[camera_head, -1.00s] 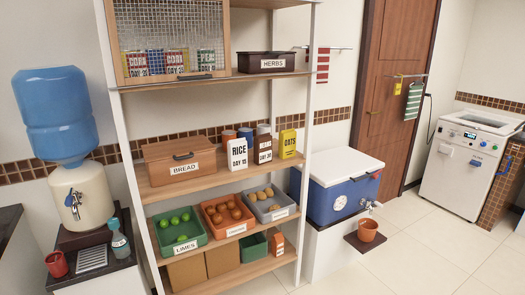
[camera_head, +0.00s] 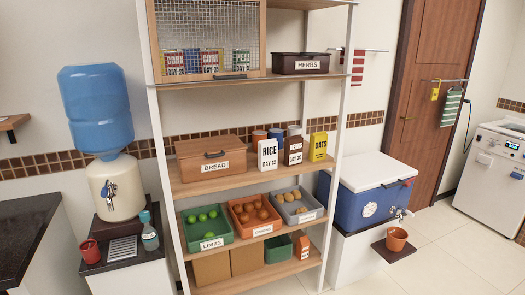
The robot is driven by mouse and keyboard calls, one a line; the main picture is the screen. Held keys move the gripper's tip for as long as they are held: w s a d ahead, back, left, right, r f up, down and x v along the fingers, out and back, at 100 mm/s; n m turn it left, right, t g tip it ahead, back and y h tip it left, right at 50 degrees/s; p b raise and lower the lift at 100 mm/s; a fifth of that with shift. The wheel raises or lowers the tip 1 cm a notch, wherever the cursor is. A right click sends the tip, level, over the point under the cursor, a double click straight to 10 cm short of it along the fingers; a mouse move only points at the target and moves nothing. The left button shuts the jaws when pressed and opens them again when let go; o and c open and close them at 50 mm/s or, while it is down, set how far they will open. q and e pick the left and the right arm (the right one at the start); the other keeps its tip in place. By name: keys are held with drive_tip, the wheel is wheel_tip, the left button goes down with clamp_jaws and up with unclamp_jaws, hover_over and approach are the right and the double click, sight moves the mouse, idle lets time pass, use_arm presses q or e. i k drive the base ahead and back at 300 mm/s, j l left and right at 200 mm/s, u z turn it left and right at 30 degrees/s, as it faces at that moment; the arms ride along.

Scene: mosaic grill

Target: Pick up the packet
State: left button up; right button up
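Several packets stand on the shelf unit. On the middle shelf are a white packet marked RICE (camera_head: 267,155), a brown packet marked BEANS (camera_head: 293,150) and a yellow packet marked OATS (camera_head: 318,147), all upright. More small boxes or packets (camera_head: 190,62) show behind the mesh door on the upper shelf. An orange-brown packet (camera_head: 302,247) stands on the bottom shelf beside a green bin. Which one the task means I cannot tell. Neither of my grippers is in view.
The shelf unit (camera_head: 250,176) also holds a bread box (camera_head: 211,157), a herbs box (camera_head: 301,64) and crates of limes (camera_head: 206,227), onions and potatoes. A water dispenser (camera_head: 117,187) stands left, a blue cooler (camera_head: 370,190) right. A dark counter (camera_head: 30,235) is at lower left. Floor is free at right.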

sight(293, 145)
drive_tip(key=i+l+u, duration=0.6)
drive_tip(key=l+u, duration=0.35)
